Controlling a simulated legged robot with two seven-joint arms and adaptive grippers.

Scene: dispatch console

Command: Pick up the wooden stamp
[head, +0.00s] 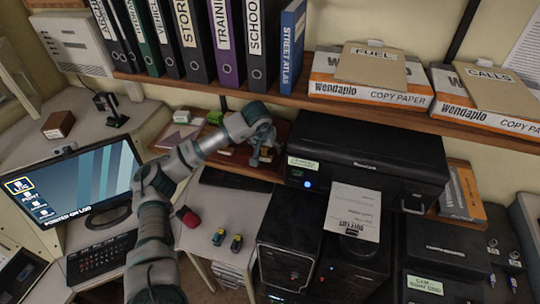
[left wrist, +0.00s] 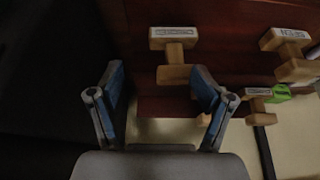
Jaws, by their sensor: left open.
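Several wooden stamps with white labels on top show in the left wrist view. One wooden stamp (left wrist: 174,50) stands just beyond my left gripper (left wrist: 160,95), roughly in line with the gap between its fingers. A second stamp (left wrist: 290,50) and a third (left wrist: 262,102) are to the right. The labels are too small to read surely. My left gripper is open and empty. In the head view the left gripper (head: 264,150) is over the reddish wooden stand (head: 280,131) and hides much of what is there. My right gripper does not show.
A black printer (head: 365,150) stands close to the right of the left gripper. A shelf (head: 215,88) with binders is above and behind. A monitor (head: 75,185) is at the left. A red object (head: 187,216) and two small yellow-and-dark items (head: 227,240) lie on the desk.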

